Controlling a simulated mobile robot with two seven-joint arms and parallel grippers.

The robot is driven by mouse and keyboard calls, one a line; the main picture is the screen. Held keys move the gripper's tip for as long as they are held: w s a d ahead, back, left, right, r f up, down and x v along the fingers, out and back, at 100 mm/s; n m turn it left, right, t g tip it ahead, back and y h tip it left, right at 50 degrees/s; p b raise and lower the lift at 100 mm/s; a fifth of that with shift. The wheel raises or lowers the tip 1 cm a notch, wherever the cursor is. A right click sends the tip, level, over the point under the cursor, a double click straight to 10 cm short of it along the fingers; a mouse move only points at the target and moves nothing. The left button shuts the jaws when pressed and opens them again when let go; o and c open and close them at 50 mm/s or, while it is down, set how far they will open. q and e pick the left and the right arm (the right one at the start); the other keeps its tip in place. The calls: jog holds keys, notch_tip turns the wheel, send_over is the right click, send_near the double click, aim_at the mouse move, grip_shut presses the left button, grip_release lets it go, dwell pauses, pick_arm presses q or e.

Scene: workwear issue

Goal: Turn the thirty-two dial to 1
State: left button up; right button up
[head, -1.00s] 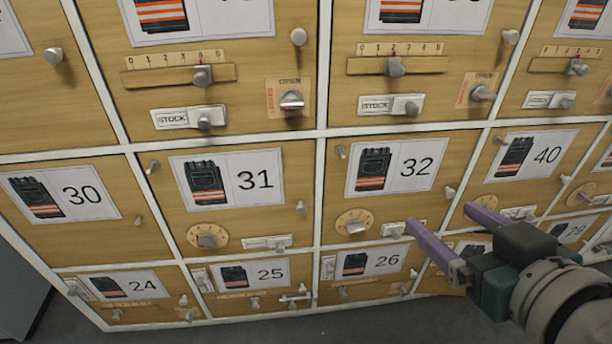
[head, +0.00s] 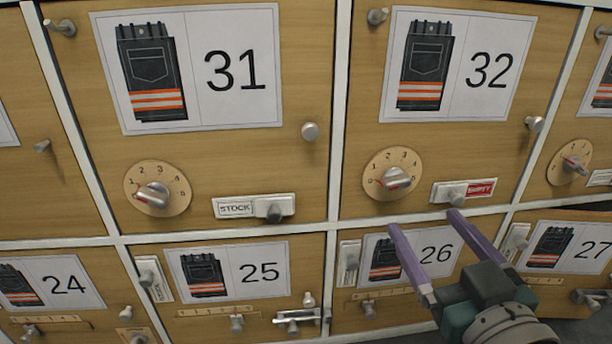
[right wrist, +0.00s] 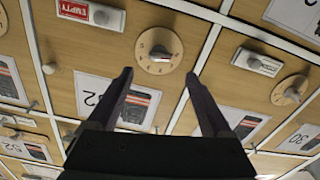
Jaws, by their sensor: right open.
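Door 32 carries a card (head: 455,65) with dark trousers and the number 32. Below the card is its round tan dial (head: 376,160) with a grey knob (head: 398,178). The knob's red mark points left, by the 0. The dial also shows in the right wrist view (right wrist: 147,38), upside down, centred ahead of the fingers. My right gripper (head: 422,222) is open and empty. In the head view its fingertips appear just below the dial, near the lower edge of door 32, apart from the knob. My left gripper is not in view.
A sliding label (head: 478,188) reading EMPTY sits right of the dial. Door 31 has a similar dial (head: 173,172) and a STOCK slider (head: 235,207). Door knobs stick out, such as door 32's (head: 534,124). Door 26 (head: 350,312) lies below, with a small slider.

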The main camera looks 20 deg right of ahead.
aim_at(399, 188)
jog(key=b+x, duration=0.4)
jog(key=x, duration=0.5)
jog(key=shift+w+b, duration=0.15)
jog(key=shift+b, duration=0.2)
jog(key=c, duration=0.3)
grip_shut()
